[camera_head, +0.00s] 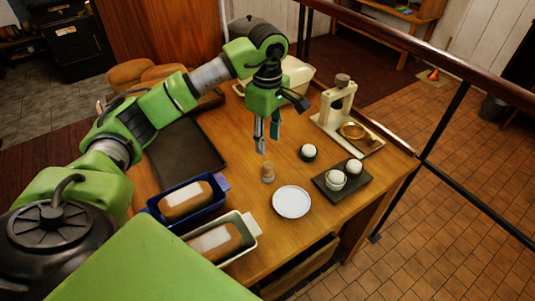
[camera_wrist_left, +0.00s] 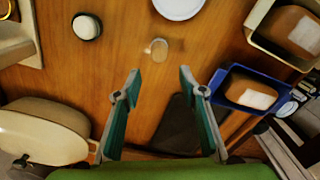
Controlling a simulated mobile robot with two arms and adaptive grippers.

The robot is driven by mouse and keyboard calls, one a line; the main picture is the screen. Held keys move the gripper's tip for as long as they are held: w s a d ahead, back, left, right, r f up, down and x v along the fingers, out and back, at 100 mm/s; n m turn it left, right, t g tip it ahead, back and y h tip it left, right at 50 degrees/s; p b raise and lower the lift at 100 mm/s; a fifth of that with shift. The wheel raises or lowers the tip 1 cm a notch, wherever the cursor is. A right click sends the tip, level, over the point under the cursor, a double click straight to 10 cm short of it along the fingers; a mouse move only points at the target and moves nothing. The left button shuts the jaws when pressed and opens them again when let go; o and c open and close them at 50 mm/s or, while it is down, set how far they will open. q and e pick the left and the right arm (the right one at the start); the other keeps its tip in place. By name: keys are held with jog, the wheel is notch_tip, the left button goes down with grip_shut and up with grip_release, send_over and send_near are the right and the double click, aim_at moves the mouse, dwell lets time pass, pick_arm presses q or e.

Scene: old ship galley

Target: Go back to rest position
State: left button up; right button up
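My left arm reaches in from the left over the wooden table (camera_head: 245,160). My left gripper (camera_head: 267,142) points down above the table, its fingers apart and empty. In the left wrist view the two green fingers (camera_wrist_left: 160,79) are spread, with only bare wood between their tips. A small tan cylinder (camera_head: 268,172) stands on the table below the gripper; it also shows just beyond the fingertips in the wrist view (camera_wrist_left: 157,48). It appears apart from the fingers. My right gripper is not in view.
A white plate (camera_head: 292,202), blue loaf pan (camera_head: 216,190), cream loaf pan (camera_head: 251,235) and dark baking tray (camera_head: 185,155) surround the gripper. A dark egg tray (camera_head: 333,192), cream stand (camera_head: 331,117) and cream pot (camera_wrist_left: 40,130) are also on the table. A railing (camera_head: 445,60) runs along the right.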

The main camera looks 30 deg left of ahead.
pick_arm(q)
jog(key=shift+r, duration=0.65)
